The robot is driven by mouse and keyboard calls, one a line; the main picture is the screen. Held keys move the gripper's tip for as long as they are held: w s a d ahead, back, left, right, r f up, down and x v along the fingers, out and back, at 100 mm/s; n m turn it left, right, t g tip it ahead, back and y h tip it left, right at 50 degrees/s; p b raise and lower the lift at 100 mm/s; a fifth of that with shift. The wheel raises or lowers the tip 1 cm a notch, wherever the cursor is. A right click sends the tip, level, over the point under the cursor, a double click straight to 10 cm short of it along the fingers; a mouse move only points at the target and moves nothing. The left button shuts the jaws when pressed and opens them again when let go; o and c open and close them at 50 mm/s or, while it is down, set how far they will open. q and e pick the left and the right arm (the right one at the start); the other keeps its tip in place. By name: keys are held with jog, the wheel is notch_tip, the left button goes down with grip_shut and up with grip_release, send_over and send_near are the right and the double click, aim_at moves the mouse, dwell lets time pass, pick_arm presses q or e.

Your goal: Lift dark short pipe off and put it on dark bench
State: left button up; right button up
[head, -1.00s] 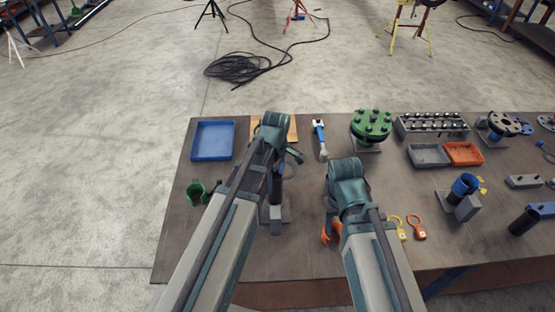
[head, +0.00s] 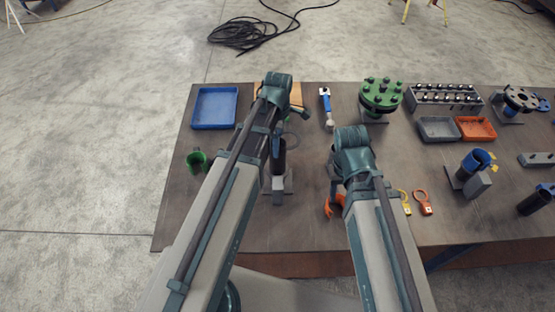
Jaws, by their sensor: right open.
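A dark short pipe (head: 278,158) stands upright on a grey support (head: 279,196) on the left half of the dark bench (head: 225,225). My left gripper (head: 277,133) is over the top of this pipe; its fingers are mostly hidden by my arm, so I cannot tell whether they touch it. My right gripper (head: 333,182) points down over the bench to the right of the pipe, partly hidden by its wrist. It is open, with nothing seen in it. An orange curved piece (head: 334,207) shows just below it.
A blue tray (head: 214,108) and a green cup-like piece (head: 197,160) lie left. Behind are a blue-handled tool (head: 325,105) and a green bolted flange (head: 380,95). A bolt rack (head: 444,97), small bins and a blue pipe (head: 476,161) stand right. Bare bench shows front left.

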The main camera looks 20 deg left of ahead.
pick_arm(q)
jog(key=shift+f+b, duration=1.25)
jog(key=shift+f, duration=0.55)
pick_arm(e)
jog(key=shift+f, duration=1.8)
pick_arm(q)
jog(key=shift+f, duration=0.1)
pick_arm(e)
jog(key=shift+f, duration=0.1)
pick_arm(q)
notch_tip(320, 180, down, 5)
jog(key=b, duration=0.5)
jog(key=shift+s+f, duration=0.1)
pick_arm(e)
notch_tip(320, 180, down, 5)
pick_arm(q)
grip_shut()
